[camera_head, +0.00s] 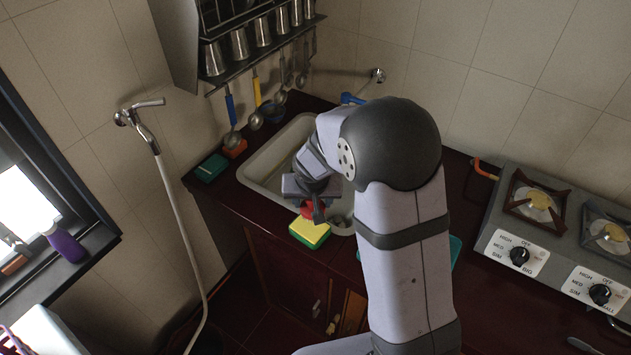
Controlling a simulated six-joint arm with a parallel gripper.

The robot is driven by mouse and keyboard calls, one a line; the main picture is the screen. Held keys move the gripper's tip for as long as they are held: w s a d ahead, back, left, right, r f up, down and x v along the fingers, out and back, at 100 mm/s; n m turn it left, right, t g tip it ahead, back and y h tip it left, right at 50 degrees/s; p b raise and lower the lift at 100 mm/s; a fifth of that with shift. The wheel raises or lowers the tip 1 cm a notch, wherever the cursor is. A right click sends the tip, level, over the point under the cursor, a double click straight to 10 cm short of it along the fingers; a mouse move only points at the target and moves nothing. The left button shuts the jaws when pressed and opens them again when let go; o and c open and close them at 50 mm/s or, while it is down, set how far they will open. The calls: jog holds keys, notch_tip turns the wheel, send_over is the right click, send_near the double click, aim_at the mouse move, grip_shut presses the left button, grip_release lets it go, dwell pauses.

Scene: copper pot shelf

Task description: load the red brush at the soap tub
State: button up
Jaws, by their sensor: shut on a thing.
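My gripper (315,205) is above the near rim of the sink, pointing down. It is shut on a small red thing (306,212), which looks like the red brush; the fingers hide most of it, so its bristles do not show. Just below it in the picture is a yellow and green block (310,232), like a sponge, on the counter's front edge. I cannot tell whether the brush touches it. No soap tub is clear: a dark green box (211,167) stands left of the sink, and a teal thing (455,250) is mostly hidden behind my arm.
The pale sink (262,165) is set in the dark red counter. An orange block (235,148) lies at its back left. Ladles and metal cups hang from a rack (265,52) above. A gas stove (560,225) stands at the right. My arm hides the middle counter.

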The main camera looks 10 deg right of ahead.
aim_at(309, 213)
jog(key=shift+s+f, duration=0.1)
jog(key=shift+f, duration=0.15)
jog(key=shift+w+a+r+m, duration=0.1)
jog(key=shift+w+a+m, duration=0.2)
jog(key=shift+w, duration=0.1)
jog(key=shift+w+a+m+h, duration=0.1)
jog(key=shift+w+m+h, duration=0.15)
jog(key=shift+m, duration=0.25)
jog(key=shift+s, duration=0.1)
jog(key=shift+f+b, duration=1.95)
jog(key=shift+f, duration=1.05)
jog(key=shift+s+f+b, duration=0.1)
jog(key=shift+f+b, duration=0.45)
jog(key=shift+b, duration=0.3)
dwell(0.4)
jog(key=shift+r, duration=0.1)
jog(key=shift+r+p, duration=2.45)
jog(key=shift+r, duration=1.1)
